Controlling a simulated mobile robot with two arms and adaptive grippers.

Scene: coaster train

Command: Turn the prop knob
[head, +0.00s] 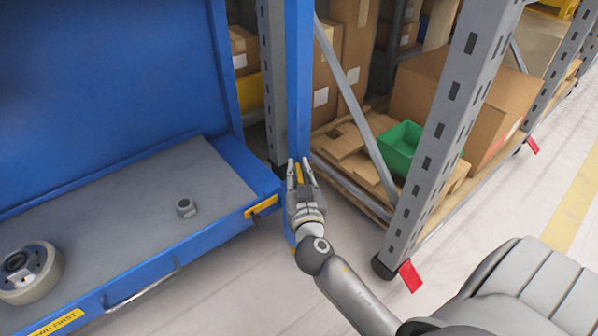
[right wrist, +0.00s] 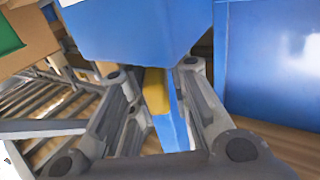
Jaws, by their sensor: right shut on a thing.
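A blue upright post (head: 299,90) stands at the right corner of a blue cart. A small yellow piece, which looks like the prop knob (head: 299,174), sits at the post's lower part. My right gripper (head: 301,167) has its fingers on either side of this yellow piece and is shut on it. In the right wrist view the yellow knob (right wrist: 155,90) shows between the two fingers, below a blue block. Part of the knob is hidden by the fingers. My left gripper is not in view.
The blue cart has a grey bed (head: 120,220) holding a hex nut (head: 186,207) and a caster wheel (head: 28,272). A yellow latch (head: 261,207) is on its corner. A grey rack upright (head: 450,130) stands right, beside a green bin (head: 401,147) and cartons.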

